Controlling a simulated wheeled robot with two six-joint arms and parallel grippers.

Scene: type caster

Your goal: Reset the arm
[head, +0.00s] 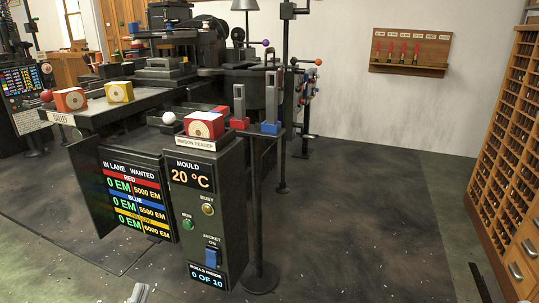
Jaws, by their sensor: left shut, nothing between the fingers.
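My left gripper (139,293) shows only as a small pale tip at the bottom edge, left of the middle. It is low in front of the machine, apart from it, and shut with nothing in it. The rest of my left arm is out of the picture.
The type caster's dark control post (207,240) stands close ahead, with a red block (205,125) on top. A galley shelf (85,112) holds an orange block (70,99) and a yellow block (119,91). A wooden type cabinet (510,150) stands right. Floor between (380,225) is clear.

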